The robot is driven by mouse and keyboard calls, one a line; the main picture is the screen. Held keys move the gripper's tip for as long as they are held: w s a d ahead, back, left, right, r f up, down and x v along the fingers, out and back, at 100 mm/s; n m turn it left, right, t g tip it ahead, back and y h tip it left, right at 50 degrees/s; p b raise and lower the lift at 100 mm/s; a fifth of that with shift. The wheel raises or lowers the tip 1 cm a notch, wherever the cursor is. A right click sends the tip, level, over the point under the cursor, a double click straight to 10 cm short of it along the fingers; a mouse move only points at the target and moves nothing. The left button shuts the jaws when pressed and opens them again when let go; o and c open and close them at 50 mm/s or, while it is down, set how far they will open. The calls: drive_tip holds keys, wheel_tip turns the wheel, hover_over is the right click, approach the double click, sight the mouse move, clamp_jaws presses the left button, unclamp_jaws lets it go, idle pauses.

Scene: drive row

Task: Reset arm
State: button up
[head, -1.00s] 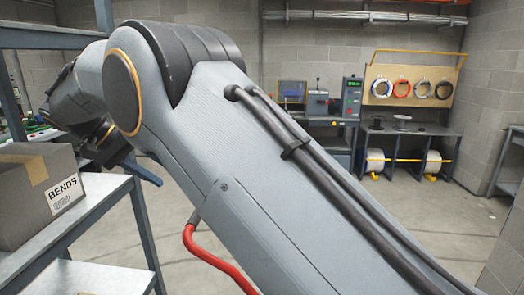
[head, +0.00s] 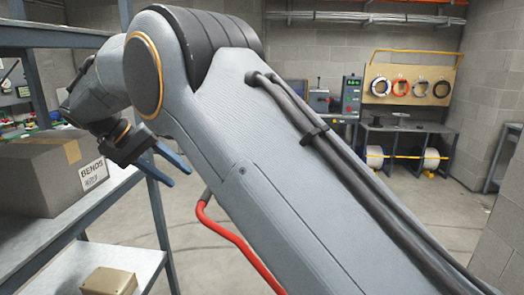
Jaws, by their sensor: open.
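My arm fills the middle of the head view, reaching from the lower right up to the upper left and bending down at its far end. My gripper (head: 177,169) hangs at that end, with its two blue fingers apart and nothing between them. It is to the right of the cardboard box labelled BENDS, near the shelf's upright post. I cannot tell how far it is from the post.
The BENDS box (head: 45,180) stands on a metal shelf (head: 100,205) at the left. A small beige box (head: 110,281) sits on the lower shelf. A bench (head: 405,135) with a board of cable coils stands at the back right. The floor (head: 430,220) between is open.

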drive_tip(key=s+d+f+g+y+b, duration=0.15)
drive_tip(key=d+f, duration=0.25)
drive_tip(key=d, duration=0.5)
drive_tip(key=d+f+n+g+y+b, duration=0.15)
drive_tip(key=d+f, duration=0.25)
drive_tip(key=d, duration=0.4)
drive_tip(key=d+f+m+g+b, duration=0.15)
drive_tip(key=d+f, duration=0.25)
drive_tip(key=d, duration=0.5)
drive_tip(key=s+d+f+y+b, duration=0.2)
drive_tip(key=s+d+f, duration=0.4)
drive_tip(key=s+d, duration=0.2)
drive_tip(key=s+d+f+m+y+b, duration=0.1)
drive_tip(key=s+d+f+y+b, duration=0.1)
drive_tip(key=s+d+f, duration=0.5)
drive_tip(key=s+d, duration=0.2)
drive_tip(key=s, duration=0.3)
drive_tip(key=shift+t+b, duration=0.35)
drive_tip(key=shift+b, duration=0.05)
